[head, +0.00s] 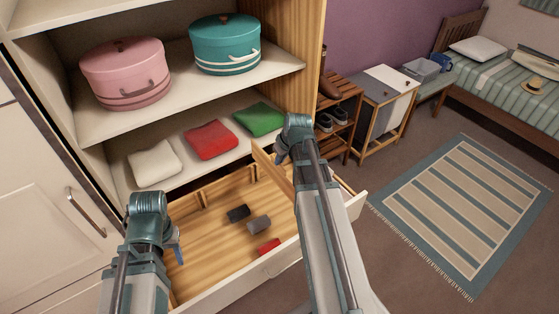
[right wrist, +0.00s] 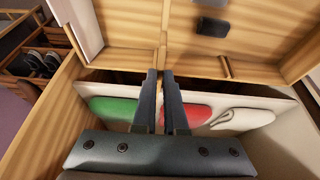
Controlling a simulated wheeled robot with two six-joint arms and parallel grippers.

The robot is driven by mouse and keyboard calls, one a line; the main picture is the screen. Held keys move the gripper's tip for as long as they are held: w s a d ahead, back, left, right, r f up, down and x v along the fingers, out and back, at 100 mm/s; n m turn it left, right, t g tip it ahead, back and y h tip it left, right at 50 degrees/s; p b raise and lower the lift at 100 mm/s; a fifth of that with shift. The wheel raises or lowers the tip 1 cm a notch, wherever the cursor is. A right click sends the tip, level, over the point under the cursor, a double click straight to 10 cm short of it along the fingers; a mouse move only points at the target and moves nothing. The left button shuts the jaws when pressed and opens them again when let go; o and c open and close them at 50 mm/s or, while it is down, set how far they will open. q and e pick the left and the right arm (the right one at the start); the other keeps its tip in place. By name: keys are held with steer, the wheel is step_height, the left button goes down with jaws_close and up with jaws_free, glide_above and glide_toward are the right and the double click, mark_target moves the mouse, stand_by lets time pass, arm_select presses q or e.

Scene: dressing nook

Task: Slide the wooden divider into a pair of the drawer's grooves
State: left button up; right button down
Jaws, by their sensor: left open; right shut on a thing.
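The wooden divider (head: 270,170) is a thin light-wood board at the right part of the open drawer (head: 205,244). My right gripper (head: 281,155) is shut on it. In the right wrist view the divider (right wrist: 163,45) shows nearly edge-on between the two dark fingers (right wrist: 162,100). My right arm hides much of it in the head view, so I cannot tell whether its ends sit in grooves. Narrow upright strips (head: 203,200) show along the drawer's back wall. My left gripper (head: 178,248) is open and empty over the drawer's left side.
Two dark rolled items (head: 238,213) (head: 259,224) and a red one (head: 269,246) lie on the drawer floor. White, red (head: 211,140) and green folded cloths lie on the shelf above the drawer. Pink and teal boxes (head: 225,45) stand higher. A shoe rack (head: 338,110) is to the right.

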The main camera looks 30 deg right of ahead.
mark_target(281, 189)
steer(key=shift+s, duration=0.15)
steer(key=shift+f+b, duration=7.85)
steer(key=c, duration=0.9)
jaws_free()
steer(key=shift+r, duration=0.2)
steer(key=p+v, duration=1.3)
steer(key=v, duration=0.1)
steer(key=shift+d+r+p, duration=0.1)
steer(key=shift+r+p, duration=0.05)
steer(key=shift+p, duration=0.2)
